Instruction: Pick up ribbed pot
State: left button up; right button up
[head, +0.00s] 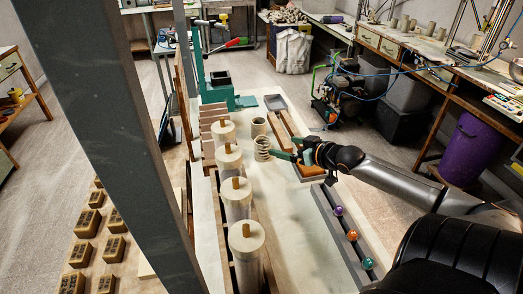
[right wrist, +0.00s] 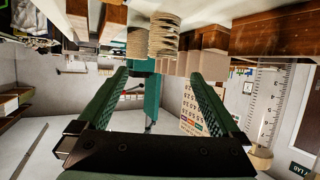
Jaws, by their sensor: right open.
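The ribbed pot (head: 262,149) is a small cream cylinder with stacked rings. It stands upright on the pale table (head: 290,215). In the right wrist view, which appears upside down, the ribbed pot (right wrist: 163,37) hangs near the top centre. My right gripper (head: 285,155) is just right of the pot, its green fingers pointing at it. In the right wrist view the fingers (right wrist: 158,74) are spread wide with nothing between them. The pot lies beyond the fingertips there; whether a finger touches it I cannot tell. My left gripper is not in view.
A smoother pot (head: 259,127) stands close behind the ribbed one. Tall cylinders with wooden pegs (head: 246,237) line the left side. Wooden blocks (head: 283,128) lie behind the gripper. A rail with coloured balls (head: 351,236) runs along the right edge. The table's middle front is clear.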

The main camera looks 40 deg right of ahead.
aim_at(258, 140)
jog(key=shift+b+x, duration=0.55)
jog(key=shift+x, duration=4.4)
jog(key=shift+a, duration=0.2)
jog(key=c, duration=1.4)
jog(key=shift+c, duration=0.3)
jog(key=shift+r, duration=0.1)
